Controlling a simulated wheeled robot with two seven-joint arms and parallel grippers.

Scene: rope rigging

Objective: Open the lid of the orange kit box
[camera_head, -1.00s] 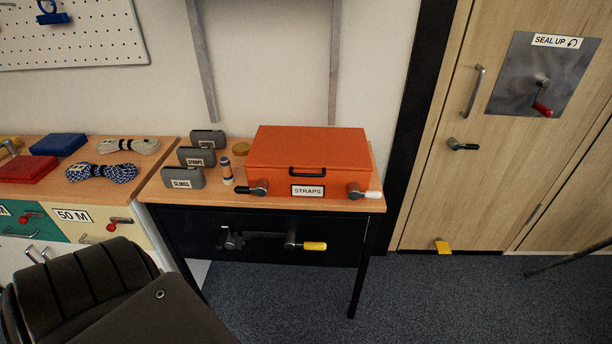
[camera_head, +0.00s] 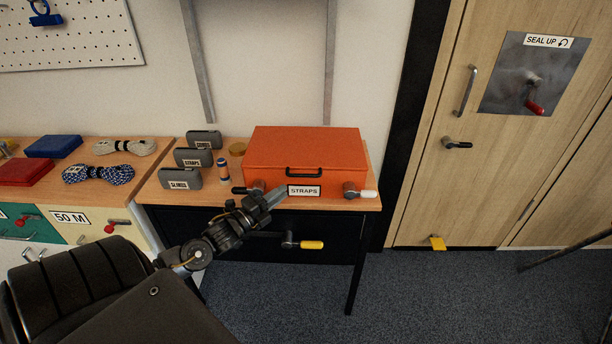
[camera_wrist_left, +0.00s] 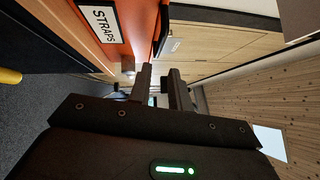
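The orange kit box (camera_head: 305,150) stands on a small wooden-topped table, its lid shut. A dark handle (camera_head: 304,171) and a "STRAPS" label (camera_head: 304,190) are on its front. A latch with a black grip (camera_head: 241,190) is at the front left, partly behind my gripper. A latch with a white grip (camera_head: 368,194) is at the front right. My left gripper (camera_head: 276,194) is in front of the box, near the left latch and the label. In the left wrist view its two fingers (camera_wrist_left: 162,88) stand apart with nothing between them. My right gripper is not in view.
Grey cases (camera_head: 181,179) and a small blue-and-white cylinder (camera_head: 223,171) stand left of the box. A yellow-gripped lever (camera_head: 311,244) sticks out below the tabletop (camera_head: 330,203). A wooden door (camera_head: 430,190) is on the right. Floor before the table is clear.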

